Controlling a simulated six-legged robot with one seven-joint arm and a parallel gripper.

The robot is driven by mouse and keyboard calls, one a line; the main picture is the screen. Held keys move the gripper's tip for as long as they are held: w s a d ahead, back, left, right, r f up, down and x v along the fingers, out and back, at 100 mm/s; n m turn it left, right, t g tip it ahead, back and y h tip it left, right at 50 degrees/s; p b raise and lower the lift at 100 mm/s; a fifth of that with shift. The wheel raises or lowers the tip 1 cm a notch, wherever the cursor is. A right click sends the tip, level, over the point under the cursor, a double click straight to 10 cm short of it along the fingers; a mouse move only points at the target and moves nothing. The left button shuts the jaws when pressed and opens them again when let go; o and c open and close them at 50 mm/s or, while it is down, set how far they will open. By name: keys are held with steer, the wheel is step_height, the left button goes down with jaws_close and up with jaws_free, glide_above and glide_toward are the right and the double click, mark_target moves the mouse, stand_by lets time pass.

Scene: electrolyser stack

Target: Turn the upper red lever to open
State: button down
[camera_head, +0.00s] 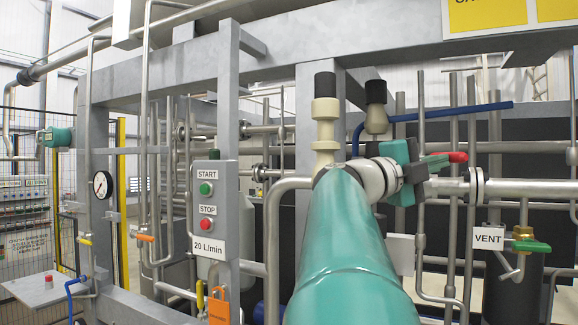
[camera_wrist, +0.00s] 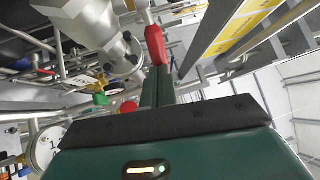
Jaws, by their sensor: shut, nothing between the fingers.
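The red lever (camera_head: 457,157) is at the right of centre in the head view, near a horizontal grey pipe. In the wrist view the red lever (camera_wrist: 155,45) stands at the top centre, joined to a grey metal stem. My gripper (camera_head: 440,162) is teal with a black band and points right, with its fingertips at the lever. In the wrist view my gripper (camera_wrist: 157,72) has its two green fingers shut together, empty, just below the lever's red end. I cannot tell whether they touch it. My teal arm hides part of the pipework behind.
A green-handled valve (camera_head: 530,246) sits at the right beside a VENT sign (camera_head: 488,238). A START/STOP panel (camera_head: 209,210) stands left of my arm. A blue pipe (camera_head: 450,111) runs above the lever, and a grey beam (camera_head: 430,52) crosses overhead.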

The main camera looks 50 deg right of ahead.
mark_target(464, 162)
stand_by(0.4)
steer(key=s+d+n+t+h, duration=0.1)
steer(key=n+t, duration=0.1)
steer(key=t, duration=0.1)
steer(key=s+d+n+t+h, duration=0.1)
steer(key=n+t, duration=0.1)
steer(key=t, duration=0.1)
steer(key=s+d+n+t+h, duration=0.1)
steer(key=t, duration=0.2)
steer(key=shift+s+n+t, duration=0.15)
steer(key=shift+n+t, duration=0.25)
steer(key=shift+s+d+t, duration=0.15)
steer(key=shift+s+d, duration=0.1)
steer(key=shift+d, duration=0.4)
steer(key=shift+s+d+t, duration=0.15)
steer(key=shift+s+d, duration=0.05)
steer(key=shift+d, duration=0.4)
steer(key=shift+s+f, duration=0.1)
steer(key=shift+s, duration=0.05)
